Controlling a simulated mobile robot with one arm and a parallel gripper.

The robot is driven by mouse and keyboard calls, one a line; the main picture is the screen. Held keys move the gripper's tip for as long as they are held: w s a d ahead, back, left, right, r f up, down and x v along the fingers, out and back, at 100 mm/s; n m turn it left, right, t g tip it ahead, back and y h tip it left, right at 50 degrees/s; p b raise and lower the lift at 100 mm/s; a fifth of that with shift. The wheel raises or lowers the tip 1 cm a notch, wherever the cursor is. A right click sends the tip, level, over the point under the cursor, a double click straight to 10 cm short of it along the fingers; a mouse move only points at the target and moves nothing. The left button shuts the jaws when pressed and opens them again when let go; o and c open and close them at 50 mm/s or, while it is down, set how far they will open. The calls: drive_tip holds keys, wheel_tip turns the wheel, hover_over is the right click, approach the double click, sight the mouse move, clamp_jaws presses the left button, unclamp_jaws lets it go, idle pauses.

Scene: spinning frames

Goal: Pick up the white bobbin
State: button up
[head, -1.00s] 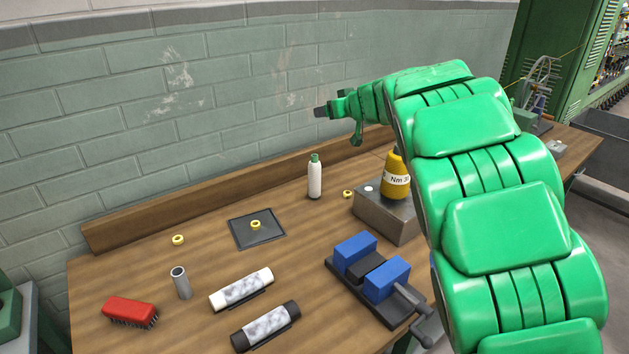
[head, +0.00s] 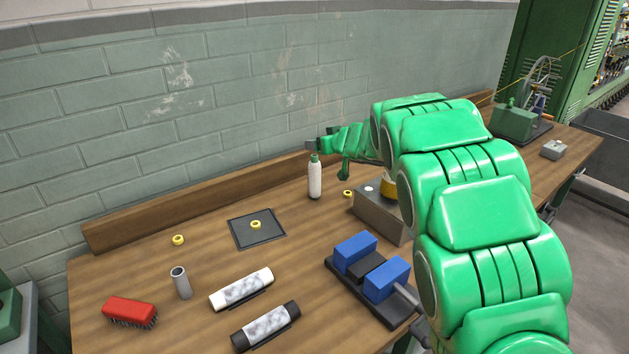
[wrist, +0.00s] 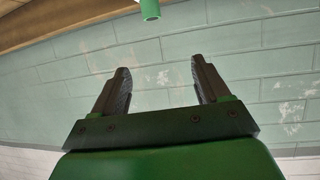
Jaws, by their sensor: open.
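The white bobbin (head: 315,180) stands upright on the bench, a white body with a green top. In the wrist view its green top (wrist: 150,9) shows at the upper edge, ahead of and apart from the fingers; most of its body is out of that frame. My gripper (head: 311,144) is just above and behind the bobbin's top in the head view, pointing left, touching nothing that I can see. In the wrist view my gripper (wrist: 160,82) has its two dark fingers wide apart with nothing between them.
A grey block (head: 379,211) carries a yellow bobbin (head: 388,188), mostly hidden by my arm. A small yellow ring (head: 347,194) lies right of the white bobbin. A dark mat (head: 244,238), a blue-jawed vise (head: 355,250) and a wooden back ledge (head: 190,210) are nearby.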

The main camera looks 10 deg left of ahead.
sight(316, 175)
wheel_tip(316, 175, down, 12)
drive_tip(key=shift+r, duration=0.1)
drive_tip(key=shift+f+x, duration=0.2)
drive_tip(key=shift+x, duration=1.75)
drive_tip(key=shift+f+x, duration=0.15)
drive_tip(key=shift+x, duration=1.8)
drive_tip(key=shift+s+d, duration=0.1)
drive_tip(key=shift+d, duration=0.05)
drive_tip(key=c, duration=1.1)
drive_tip(key=shift+r, duration=0.15)
